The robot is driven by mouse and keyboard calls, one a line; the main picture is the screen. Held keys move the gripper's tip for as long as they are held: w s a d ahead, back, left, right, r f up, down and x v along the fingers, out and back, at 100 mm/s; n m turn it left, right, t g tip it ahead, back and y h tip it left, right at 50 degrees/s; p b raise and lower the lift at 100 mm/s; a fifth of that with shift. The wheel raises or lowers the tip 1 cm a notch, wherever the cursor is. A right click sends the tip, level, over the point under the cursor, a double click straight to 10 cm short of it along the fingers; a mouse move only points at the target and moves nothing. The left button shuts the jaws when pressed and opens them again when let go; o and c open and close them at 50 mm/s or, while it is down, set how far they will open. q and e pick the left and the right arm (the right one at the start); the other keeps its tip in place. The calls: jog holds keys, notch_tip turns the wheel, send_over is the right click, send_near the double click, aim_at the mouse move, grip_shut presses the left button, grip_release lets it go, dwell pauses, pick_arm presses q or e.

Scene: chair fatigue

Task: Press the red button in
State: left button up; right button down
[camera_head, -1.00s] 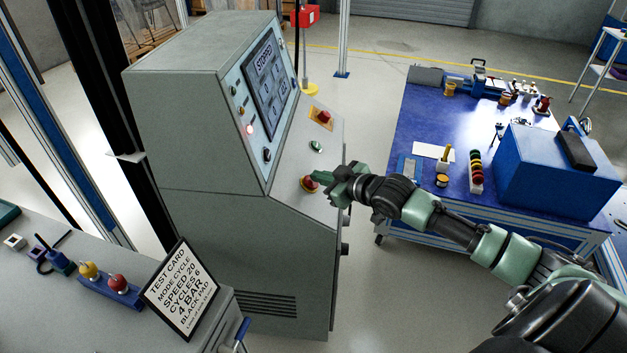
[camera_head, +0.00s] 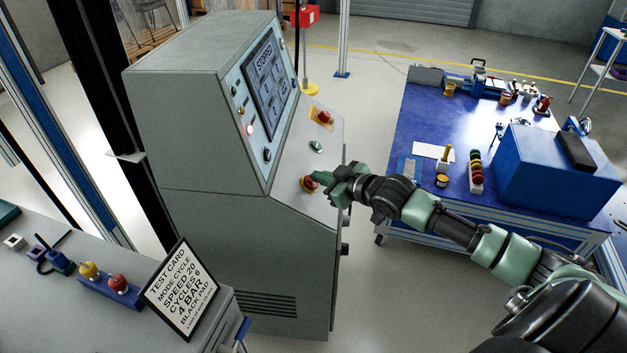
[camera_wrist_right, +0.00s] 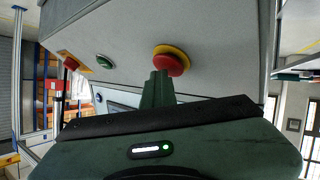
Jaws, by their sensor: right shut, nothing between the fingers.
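A red button (camera_head: 309,183) with a yellow base sits on the sloped lower panel of the grey control cabinet (camera_head: 215,150). It also shows in the right wrist view (camera_wrist_right: 172,62), just beyond my fingertips. My right gripper (camera_head: 318,178) is shut and empty, with its fingertips at the red button, seeming to touch it. Whether the button is pushed in I cannot tell. A second red button (camera_head: 324,117) on a yellow plate and a green button (camera_head: 316,147) are higher on the same panel. My left gripper is not in view.
The cabinet's screen (camera_head: 265,85) reads STOPPED. A test card (camera_head: 180,290) stands on the grey bench at lower left. A blue workbench (camera_head: 420,120) with a blue box (camera_head: 545,170) is at the right. Open floor lies between cabinet and workbench.

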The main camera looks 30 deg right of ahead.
jog(key=shift+a+f, duration=0.25)
jog(key=shift+f, duration=0.3)
dwell(0.4)
jog(key=shift+s+p, duration=0.1)
jog(key=shift+p, duration=0.4)
notch_tip(320, 180, up, 6)
jog(key=s+d+p, duration=0.1)
jog(key=d+p, duration=0.1)
jog(key=p, duration=0.4)
jog(key=shift+s+d+f, duration=0.2)
jog(key=shift+s+d, duration=0.1)
jog(key=shift+d, duration=0.1)
